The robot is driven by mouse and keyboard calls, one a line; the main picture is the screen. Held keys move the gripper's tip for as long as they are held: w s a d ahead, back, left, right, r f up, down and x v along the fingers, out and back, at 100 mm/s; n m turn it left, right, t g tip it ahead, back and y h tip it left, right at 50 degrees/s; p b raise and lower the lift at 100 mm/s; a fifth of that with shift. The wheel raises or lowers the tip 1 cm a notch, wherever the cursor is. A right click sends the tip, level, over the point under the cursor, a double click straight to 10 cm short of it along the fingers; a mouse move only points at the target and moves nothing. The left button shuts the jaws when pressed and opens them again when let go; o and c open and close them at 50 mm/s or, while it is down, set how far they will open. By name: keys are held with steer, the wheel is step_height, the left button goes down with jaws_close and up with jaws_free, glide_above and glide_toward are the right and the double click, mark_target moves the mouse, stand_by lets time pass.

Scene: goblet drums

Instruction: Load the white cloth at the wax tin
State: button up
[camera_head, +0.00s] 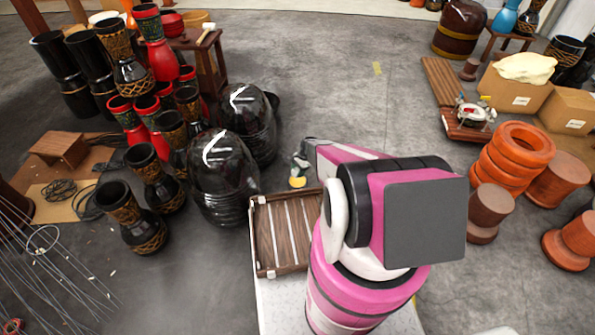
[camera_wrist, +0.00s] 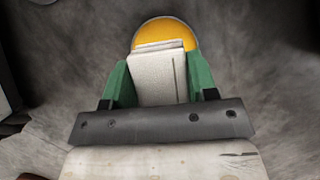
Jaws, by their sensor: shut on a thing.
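My gripper (camera_wrist: 158,85) has green fingers in the wrist view. It is shut on the white cloth (camera_wrist: 158,78), a folded pale pad standing out between the fingers. A round yellow-orange thing, seemingly the wax tin (camera_wrist: 166,32), shows just beyond the cloth's far edge. The cloth hides its lower part, and I cannot tell whether they touch. In the head view a small yellow and white spot (camera_head: 297,182) shows at the end of my arm, just below my gripper (camera_head: 300,165). Cloth and tin are too small to tell apart there.
Glossy black wrapped bundles (camera_head: 225,178) stand close left of my gripper, with several goblet drums (camera_head: 155,190) beyond. Orange rings (camera_head: 515,155) and cardboard boxes (camera_head: 515,92) stand right. The middle floor is clear.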

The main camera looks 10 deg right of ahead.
mark_target(296, 182)
steer(key=shift+f, duration=2.7)
steer(key=shift+f, duration=0.65)
steer(key=shift+r, duration=0.1)
steer(key=shift+r, duration=3.5)
